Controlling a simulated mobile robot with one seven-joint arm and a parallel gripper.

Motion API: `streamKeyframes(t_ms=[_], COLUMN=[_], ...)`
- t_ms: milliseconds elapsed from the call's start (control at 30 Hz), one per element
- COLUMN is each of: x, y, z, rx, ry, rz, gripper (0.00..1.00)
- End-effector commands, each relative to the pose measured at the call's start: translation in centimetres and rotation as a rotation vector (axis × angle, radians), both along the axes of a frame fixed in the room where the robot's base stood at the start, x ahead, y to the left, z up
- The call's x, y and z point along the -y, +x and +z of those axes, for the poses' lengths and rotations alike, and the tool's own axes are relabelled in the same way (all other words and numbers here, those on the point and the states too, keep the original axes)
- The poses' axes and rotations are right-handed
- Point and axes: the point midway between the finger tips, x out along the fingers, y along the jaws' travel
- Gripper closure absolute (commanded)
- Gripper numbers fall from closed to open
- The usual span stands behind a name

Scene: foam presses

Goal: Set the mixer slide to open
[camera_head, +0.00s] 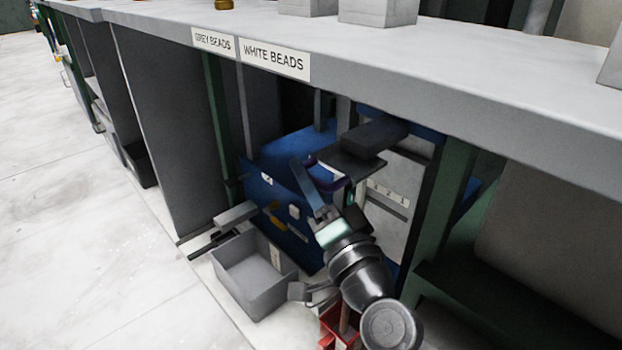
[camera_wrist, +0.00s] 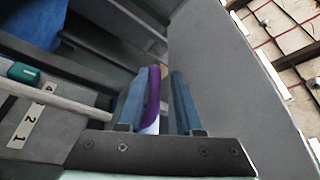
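My gripper (camera_head: 312,172) reaches under the bench, in front of a blue machine (camera_head: 290,160) and a pale panel with a number strip (camera_head: 388,193). In the wrist view my two blue fingers (camera_wrist: 163,78) stand apart. A purple curved strip (camera_wrist: 152,98), perhaps a handle, lies between them, close beside the left finger, with a gap to the right finger.
A grey worktop (camera_head: 400,75) with a "WHITE BEADS" label (camera_head: 274,58) overhangs my arm. A grey open bin (camera_head: 250,275) stands on the floor to the left. A green post (camera_head: 440,200) is close on the right. A green knob (camera_wrist: 25,73) is at the wrist view's left.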

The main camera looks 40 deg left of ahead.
Motion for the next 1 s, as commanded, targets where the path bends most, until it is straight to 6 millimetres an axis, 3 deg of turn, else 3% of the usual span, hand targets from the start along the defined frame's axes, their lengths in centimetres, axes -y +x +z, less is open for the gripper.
streamKeyframes(t_ms=[467, 1000], x=[1.0, 10.3], y=[0.0, -4.2], z=[-0.2, -2.4], rx=[-0.006, -0.005], ry=[-0.001, -0.001], rz=[-0.008, -0.007], gripper=[0.53, 0.53])
